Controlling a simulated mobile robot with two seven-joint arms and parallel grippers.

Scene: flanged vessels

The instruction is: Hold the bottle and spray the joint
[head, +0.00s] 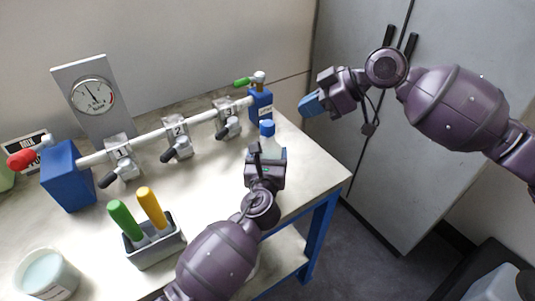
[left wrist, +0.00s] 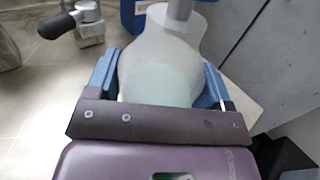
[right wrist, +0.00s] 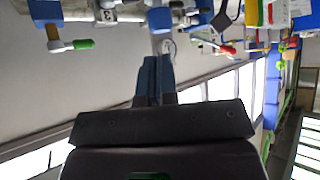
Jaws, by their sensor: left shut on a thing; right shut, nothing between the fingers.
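The bottle (head: 272,149) is pale with a blue cap (head: 267,128) and stands near the right end of the table. My left gripper (head: 266,160) is shut on it, and the left wrist view shows its pale body (left wrist: 162,62) between the two blue fingers. My right gripper (head: 310,105) is shut and empty, raised to the right of the pipe's far end. Its closed fingers also show in the right wrist view (right wrist: 155,80). The pipe (head: 150,138) carries joints labelled 1 (head: 121,156), 2 (head: 177,135) and a third (head: 227,119), each with a dark-handled clamp.
Blue blocks (head: 67,178) support the pipe, with a red handle at the left and a green one at the right. A gauge panel (head: 93,98) stands behind. A grey holder (head: 155,246) with green and yellow-handled tools and a tub (head: 47,273) stand in front. Grey cabinets (head: 440,140) are at right.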

